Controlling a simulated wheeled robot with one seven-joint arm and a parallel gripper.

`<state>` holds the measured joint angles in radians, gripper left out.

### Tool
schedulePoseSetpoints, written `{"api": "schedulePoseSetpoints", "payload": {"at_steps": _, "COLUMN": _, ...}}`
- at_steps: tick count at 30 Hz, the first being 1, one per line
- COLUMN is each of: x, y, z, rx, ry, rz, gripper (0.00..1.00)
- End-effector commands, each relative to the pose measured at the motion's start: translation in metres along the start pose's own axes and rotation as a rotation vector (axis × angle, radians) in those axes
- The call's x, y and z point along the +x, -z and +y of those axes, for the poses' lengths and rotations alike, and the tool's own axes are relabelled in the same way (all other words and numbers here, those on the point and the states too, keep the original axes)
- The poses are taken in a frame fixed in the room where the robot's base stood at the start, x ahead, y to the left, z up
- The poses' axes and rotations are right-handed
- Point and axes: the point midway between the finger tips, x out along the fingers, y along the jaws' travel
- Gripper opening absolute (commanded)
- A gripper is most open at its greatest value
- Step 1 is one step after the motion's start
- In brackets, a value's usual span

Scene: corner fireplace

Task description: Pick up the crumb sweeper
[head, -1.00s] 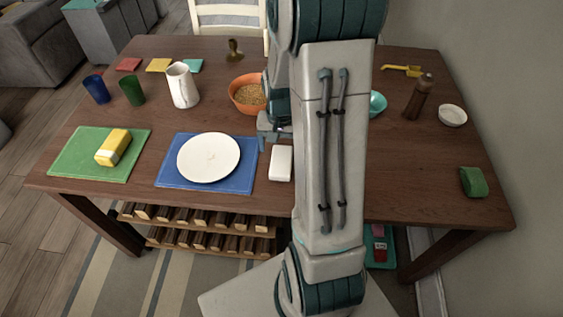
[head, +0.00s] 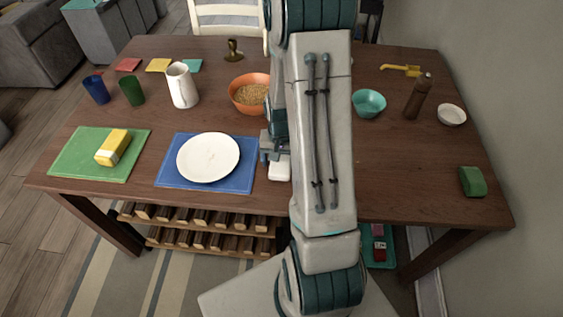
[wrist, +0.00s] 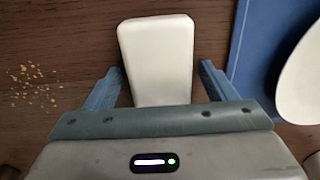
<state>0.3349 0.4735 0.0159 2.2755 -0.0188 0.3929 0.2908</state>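The crumb sweeper appears to be the white rounded block (head: 279,173) lying on the table just right of the blue placemat. My gripper (head: 272,152) is over it, with the arm hiding part of the area. In the wrist view the white block (wrist: 158,55) lies between the two blue fingers of my gripper (wrist: 160,82). The fingers are spread, with a visible gap on each side of the block. The near end of the block is hidden by the gripper body.
Crumbs (wrist: 30,85) lie left of the block in the wrist view. A white plate (head: 208,157) sits on the blue placemat (head: 174,180). An orange bowl (head: 248,105) and a teal bowl (head: 369,104) stand farther back. A green sponge-like block (head: 473,181) lies far right.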

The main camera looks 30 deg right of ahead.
Motion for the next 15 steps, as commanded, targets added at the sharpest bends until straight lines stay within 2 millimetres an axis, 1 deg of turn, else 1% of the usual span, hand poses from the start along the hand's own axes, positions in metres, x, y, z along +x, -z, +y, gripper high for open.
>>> {"api": "schedulePoseSetpoints", "payload": {"at_steps": 1, "x": -0.0001, "y": 0.0001, "z": 0.0, "rx": 0.0, "ry": 0.0, "rz": 0.0, "gripper": 0.63}}
{"api": "schedulePoseSetpoints", "payload": {"at_steps": 2, "x": -0.0002, "y": 0.0001, "z": 0.0001, "rx": 0.0, "ry": 0.0, "rz": 0.0, "gripper": 0.55}}
{"api": "schedulePoseSetpoints", "payload": {"at_steps": 3, "x": -0.0002, "y": 0.0001, "z": 0.0001, "rx": 0.0, "ry": 0.0, "rz": 0.0, "gripper": 0.44}}
{"api": "schedulePoseSetpoints", "payload": {"at_steps": 4, "x": -0.0002, "y": 0.0001, "z": 0.0001, "rx": 0.0, "ry": 0.0, "rz": 0.0, "gripper": 0.35}}
{"api": "schedulePoseSetpoints", "payload": {"at_steps": 5, "x": -0.0002, "y": 0.0001, "z": 0.0001, "rx": 0.0, "ry": 0.0, "rz": 0.0, "gripper": 0.29}}
{"api": "schedulePoseSetpoints", "payload": {"at_steps": 15, "x": -0.002, "y": 0.0005, "z": 0.0001, "rx": 0.0, "ry": 0.0, "rz": 0.001, "gripper": 0.29}}
